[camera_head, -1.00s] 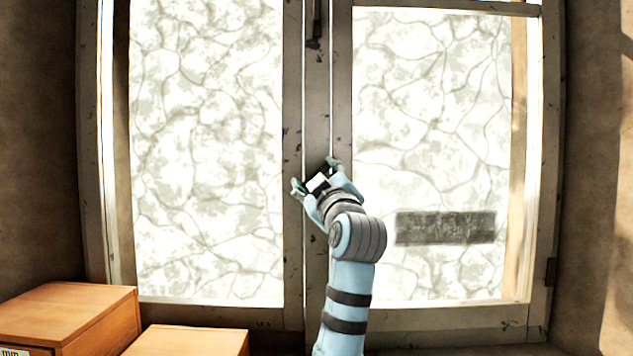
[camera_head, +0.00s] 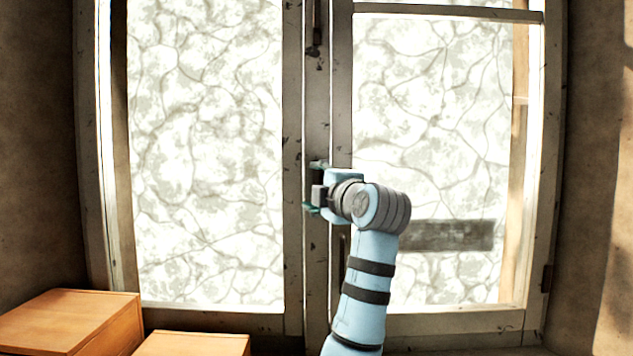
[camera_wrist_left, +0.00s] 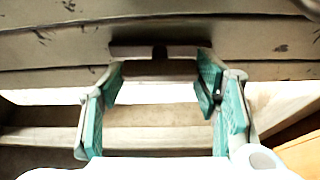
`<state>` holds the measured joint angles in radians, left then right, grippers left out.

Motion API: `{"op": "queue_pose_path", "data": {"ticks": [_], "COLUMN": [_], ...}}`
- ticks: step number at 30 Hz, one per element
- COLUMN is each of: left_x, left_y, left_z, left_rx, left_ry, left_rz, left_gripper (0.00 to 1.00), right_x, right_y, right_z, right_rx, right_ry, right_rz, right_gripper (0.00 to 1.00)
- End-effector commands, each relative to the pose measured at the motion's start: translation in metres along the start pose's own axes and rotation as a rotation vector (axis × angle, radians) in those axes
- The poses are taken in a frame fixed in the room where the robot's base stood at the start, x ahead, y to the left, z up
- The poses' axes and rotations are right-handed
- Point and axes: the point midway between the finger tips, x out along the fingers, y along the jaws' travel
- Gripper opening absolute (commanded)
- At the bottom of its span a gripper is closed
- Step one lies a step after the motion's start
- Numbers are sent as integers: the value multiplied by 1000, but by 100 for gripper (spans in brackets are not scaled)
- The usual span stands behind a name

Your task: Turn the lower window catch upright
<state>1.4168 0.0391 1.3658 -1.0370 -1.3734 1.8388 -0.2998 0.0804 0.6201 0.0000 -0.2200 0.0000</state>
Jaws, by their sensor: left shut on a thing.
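The lower window catch is mostly hidden behind my left gripper (camera_head: 314,186) in the head view. In the left wrist view it shows as a grey-brown bar (camera_wrist_left: 180,52) with a dark notch at its middle. The bar spans between the fingertips and runs parallel to the edges of the window post, so it looks about upright. My left gripper (camera_wrist_left: 162,72) is shut on it, with one teal-padded finger at each end. In the head view the fingers stand one above the other on the post. My right gripper is not in view.
An upper catch (camera_head: 315,28) stands upright higher on the same worn middle post (camera_head: 317,110). Bright panes lie on both sides. Wooden boxes (camera_head: 75,322) stand at the lower left. A dark plate (camera_head: 450,236) shows behind the right pane.

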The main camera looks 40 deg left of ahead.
Motion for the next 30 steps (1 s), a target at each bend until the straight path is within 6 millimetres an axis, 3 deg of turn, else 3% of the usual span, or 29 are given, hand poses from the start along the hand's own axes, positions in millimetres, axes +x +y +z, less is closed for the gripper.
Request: {"op": "queue_pose_path", "data": {"ticks": [19,20,23,30], "left_x": [0,0,0,0], "left_y": [4,4,4,2], "left_z": [0,0,0,0], "left_rx": [-62,-62,-61,-58], "left_ry": [-4,-4,-4,-2], "left_rz": [-13,-13,-14,-17], "left_gripper": [29,58,74,77], "right_x": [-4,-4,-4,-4], "right_y": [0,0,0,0], "right_z": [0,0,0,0], "right_rx": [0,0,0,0], "right_ry": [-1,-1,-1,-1], "right_rz": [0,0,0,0], "right_gripper": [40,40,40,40]}}
